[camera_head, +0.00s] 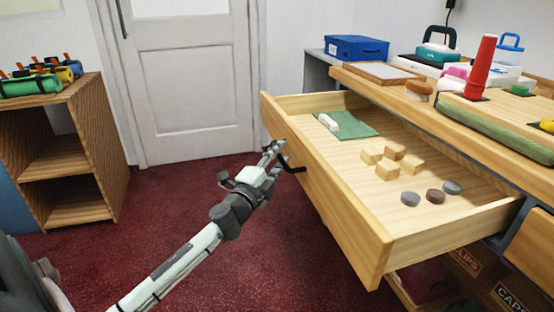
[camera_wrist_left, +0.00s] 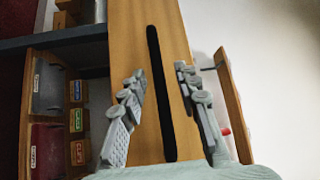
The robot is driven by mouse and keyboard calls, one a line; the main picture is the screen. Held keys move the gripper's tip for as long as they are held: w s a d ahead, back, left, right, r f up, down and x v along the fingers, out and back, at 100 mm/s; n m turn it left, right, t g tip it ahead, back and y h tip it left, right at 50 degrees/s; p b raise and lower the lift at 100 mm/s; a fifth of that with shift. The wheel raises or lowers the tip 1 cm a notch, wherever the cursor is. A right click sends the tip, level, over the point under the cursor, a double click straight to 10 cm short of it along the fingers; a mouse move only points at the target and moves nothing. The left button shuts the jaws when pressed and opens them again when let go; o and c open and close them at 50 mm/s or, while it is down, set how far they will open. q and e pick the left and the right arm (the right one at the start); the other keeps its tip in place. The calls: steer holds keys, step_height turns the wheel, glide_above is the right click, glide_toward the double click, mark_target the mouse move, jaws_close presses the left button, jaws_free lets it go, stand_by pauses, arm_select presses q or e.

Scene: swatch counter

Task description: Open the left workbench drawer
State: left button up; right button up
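The left workbench drawer (camera_head: 345,215) is pulled far out from the bench, and its inside shows from above. Its black bar handle (camera_head: 292,168) is on the front panel. My left gripper (camera_head: 274,154) is at that handle. In the left wrist view, the drawer front (camera_wrist_left: 140,35) fills the middle, and the long black handle (camera_wrist_left: 160,95) lies between the spread fingers of my left gripper (camera_wrist_left: 165,98). A gap shows on each side of the handle, so the gripper looks open around it. My right gripper is not in view.
The workbench top (camera_head: 385,86) carries several items. A wooden shelf (camera_head: 90,120) stands left. Red carpet (camera_head: 200,180) is free between.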

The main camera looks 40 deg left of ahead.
arm_select(q)
steer(key=s+d+f, duration=0.1)
steer(key=s, duration=1)
steer(key=shift+s+d+f, duration=0.3)
steer(key=shift+s, duration=0.1)
step_height(320, 180, down, 10)
steer(key=s+a+n+g+y+p, duration=0.2)
steer(key=n+g+y, duration=0.1)
steer(key=n+g, duration=0.3)
steer(key=s+d+f+n+g+h, duration=0.2)
steer(key=s+d+f+g, duration=0.3)
steer(key=s+f, duration=0.3)
steer(key=s+d+f+n+g+h+p, duration=0.1)
steer(key=s+d+f+n+g+h, duration=0.1)
steer(key=s+d+f+n+g, duration=0.3)
steer(key=s+d+f, duration=0.3)
steer(key=s+f, duration=0.1)
steer(key=f, duration=0.2)
steer(key=shift+f, duration=0.4)
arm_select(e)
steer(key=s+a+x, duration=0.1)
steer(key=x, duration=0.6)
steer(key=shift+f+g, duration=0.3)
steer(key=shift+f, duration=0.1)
